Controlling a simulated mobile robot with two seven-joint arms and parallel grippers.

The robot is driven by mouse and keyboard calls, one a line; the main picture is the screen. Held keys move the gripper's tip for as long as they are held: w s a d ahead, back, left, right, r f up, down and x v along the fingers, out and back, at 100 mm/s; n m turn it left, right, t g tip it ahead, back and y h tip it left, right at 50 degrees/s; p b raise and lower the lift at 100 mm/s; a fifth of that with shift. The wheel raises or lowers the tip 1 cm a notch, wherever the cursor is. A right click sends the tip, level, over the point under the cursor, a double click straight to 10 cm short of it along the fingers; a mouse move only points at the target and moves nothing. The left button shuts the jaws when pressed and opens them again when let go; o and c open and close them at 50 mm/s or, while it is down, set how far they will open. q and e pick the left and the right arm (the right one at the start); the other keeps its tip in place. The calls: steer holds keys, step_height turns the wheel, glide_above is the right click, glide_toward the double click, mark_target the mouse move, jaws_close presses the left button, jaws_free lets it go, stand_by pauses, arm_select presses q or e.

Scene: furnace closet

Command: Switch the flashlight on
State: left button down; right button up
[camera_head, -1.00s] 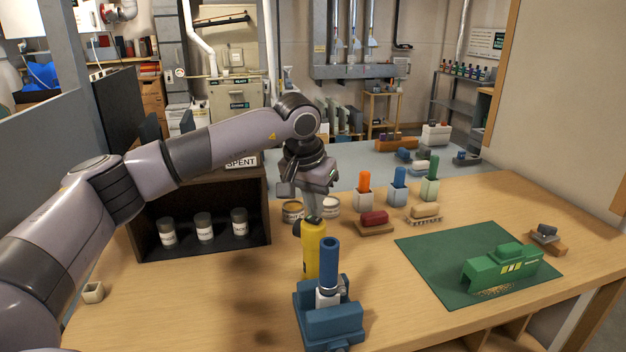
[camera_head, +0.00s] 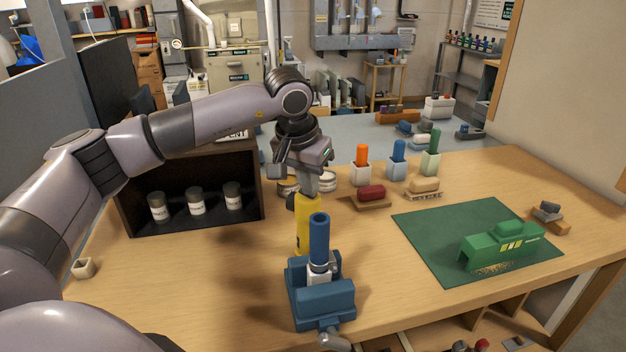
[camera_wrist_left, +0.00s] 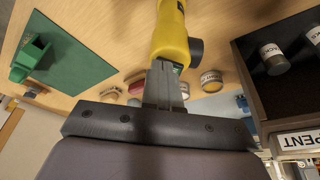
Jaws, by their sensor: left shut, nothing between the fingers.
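A yellow upright body (camera_head: 308,228), which looks like the flashlight, stands on the bench behind a blue vise (camera_head: 322,300). A dark round knob sticks out of its side. In the left wrist view the yellow body (camera_wrist_left: 171,38) and its dark knob (camera_wrist_left: 196,47) show just beyond my fingertips. My left gripper (camera_head: 307,192) points down, shut and empty, with its tips at the top of the yellow body. The fingers (camera_wrist_left: 164,70) hide part of that top, and I cannot tell whether they touch it. My right gripper is out of view.
The vise holds an upright blue tube (camera_head: 319,240). A dark open box (camera_head: 130,217) with several jars stands to the left. Tins, coloured holders and a red block (camera_head: 371,192) stand behind and right. A green mat (camera_head: 425,226) bears a green machine (camera_head: 498,246).

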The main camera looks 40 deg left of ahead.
arm_select(q)
steer(key=shift+s+a+f, duration=0.1)
steer(key=shift+s+f, duration=0.05)
steer(key=shift+s, duration=0.15)
steer(key=shift+a, duration=0.85)
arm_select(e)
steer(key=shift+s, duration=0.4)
